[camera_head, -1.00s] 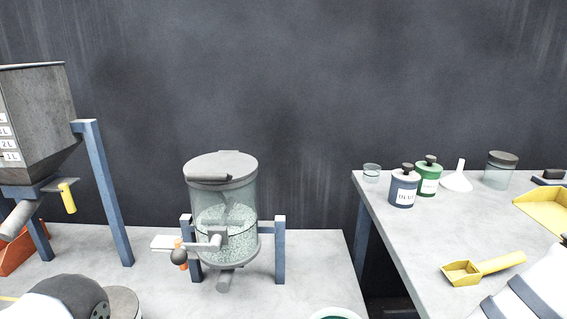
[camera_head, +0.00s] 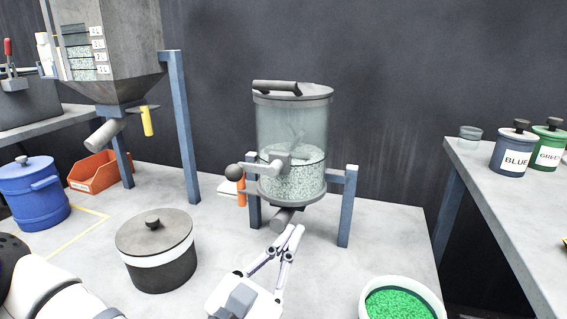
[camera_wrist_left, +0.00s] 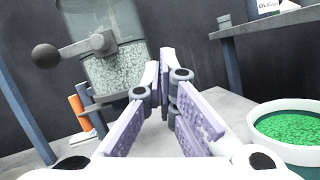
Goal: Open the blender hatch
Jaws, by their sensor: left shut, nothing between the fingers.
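The blender is a clear drum (camera_head: 292,135) of pale granules on a blue stand. Its grey lid (camera_head: 312,93), with a dark bar handle (camera_head: 276,87), lies flat on top and looks closed. A crank with a dark ball knob (camera_head: 235,172) sticks out at the front left, and a grey spout (camera_head: 284,217) is underneath. My left gripper (camera_head: 292,232) is shut and empty, in front of and below the drum, near the spout. In the left wrist view its fingers (camera_wrist_left: 160,72) are together, with the drum (camera_wrist_left: 115,65) and knob (camera_wrist_left: 45,55) beyond to the left. My right gripper is not in view.
A lidded dark pot (camera_head: 155,262) stands left of my gripper, and a bowl of green granules (camera_head: 402,302) stands right. A hopper (camera_head: 125,45), an orange bin (camera_head: 95,172) and a blue pot (camera_head: 35,195) are at left. A side table (camera_head: 500,215) is at right.

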